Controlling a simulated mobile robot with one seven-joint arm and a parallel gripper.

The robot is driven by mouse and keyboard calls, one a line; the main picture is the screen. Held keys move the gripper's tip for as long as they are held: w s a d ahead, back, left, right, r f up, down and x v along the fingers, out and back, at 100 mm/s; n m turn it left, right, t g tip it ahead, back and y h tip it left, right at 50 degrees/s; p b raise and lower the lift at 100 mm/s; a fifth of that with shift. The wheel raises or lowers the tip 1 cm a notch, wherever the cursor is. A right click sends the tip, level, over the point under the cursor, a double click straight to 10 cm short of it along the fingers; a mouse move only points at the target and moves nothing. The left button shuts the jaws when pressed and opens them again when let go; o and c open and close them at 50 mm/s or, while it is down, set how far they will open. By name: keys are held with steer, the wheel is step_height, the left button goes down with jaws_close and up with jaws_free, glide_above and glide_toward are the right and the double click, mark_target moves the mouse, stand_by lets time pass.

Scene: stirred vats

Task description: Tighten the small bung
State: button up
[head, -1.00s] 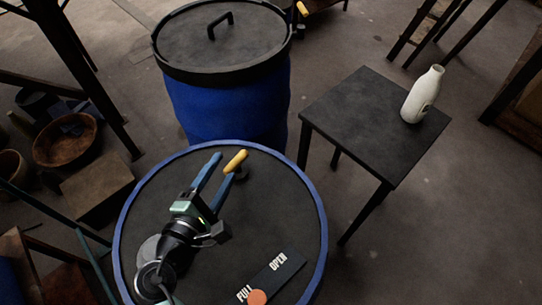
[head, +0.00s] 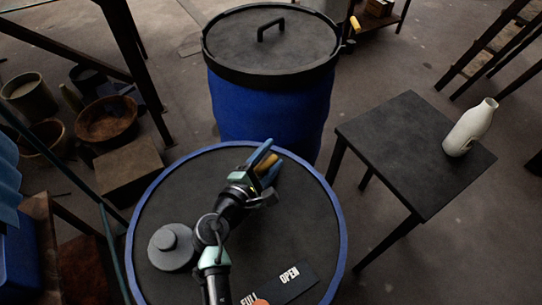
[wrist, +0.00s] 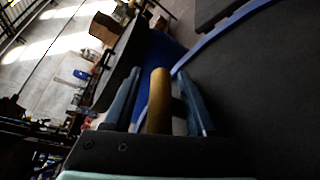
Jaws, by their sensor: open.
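A blue-rimmed drum with a dark lid (head: 300,215) stands in front of me. A small fitting with a yellow bar (head: 268,178), apparently the small bung, is near the lid's far edge, partly hidden by my gripper. My gripper (head: 267,163) has its blue fingers open on either side of the bar. The wrist view shows the yellow bar (wrist: 158,100) between the two fingers (wrist: 160,95), with a gap visible on both sides. The bung's base is hidden. A wider grey round cap (head: 173,245) sits on the lid at the left.
A plate marked FULL and OPEN (head: 285,283) lies on the lid's near side. A second blue drum (head: 265,105) with a handled lid stands behind. A dark table (head: 400,145) with a white bottle (head: 470,127) is at the right. Baskets (head: 105,118) and posts crowd the left.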

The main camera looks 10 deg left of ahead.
steer(key=shift+w, duration=0.15)
jaws_close()
steer(key=shift+f, duration=0.1)
steer(key=shift+d+m+g+h+b, duration=0.1)
steer(key=shift+m+g+h+b, duration=0.2)
steer(key=shift+m+h+b, duration=0.4)
steer(key=shift+d+m+g+h, duration=0.25)
steer(key=shift+m+g+h, duration=0.2)
steer(key=shift+h, duration=0.45)
